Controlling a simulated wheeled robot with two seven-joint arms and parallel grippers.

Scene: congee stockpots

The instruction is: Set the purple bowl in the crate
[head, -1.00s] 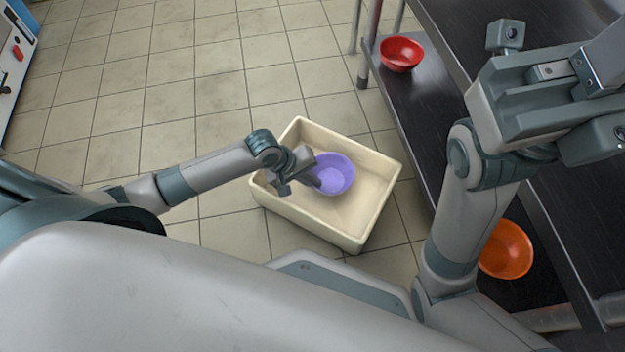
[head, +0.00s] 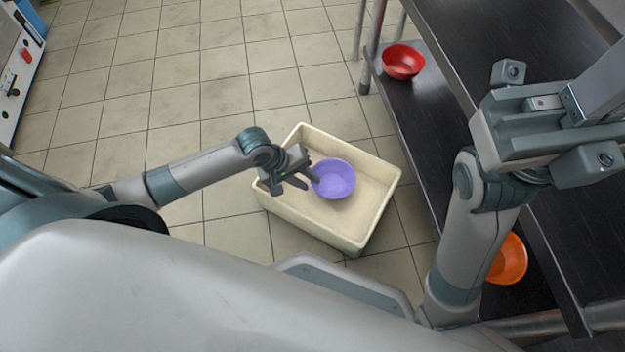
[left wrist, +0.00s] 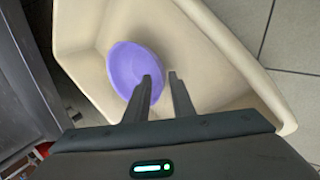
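The purple bowl (head: 336,180) sits inside the cream crate (head: 350,245), towards its back left part as the head view shows it. The bowl (left wrist: 122,68) and the crate wall (left wrist: 225,50) also show in the left wrist view. My left gripper (head: 309,184) is over the crate at the bowl's left edge. In the left wrist view its two fingers (left wrist: 160,77) are apart, one over the bowl and the other just outside the rim. I cannot tell whether a finger touches the bowl. My right arm is at the right; its fingers do not show.
A dark metal shelf unit stands at the right. A red bowl (head: 403,62) and an orange bowl (head: 510,259), partly hidden by my right arm, rest on its lower shelf (head: 425,105). Tiled floor (head: 180,80) is clear behind and left of the crate.

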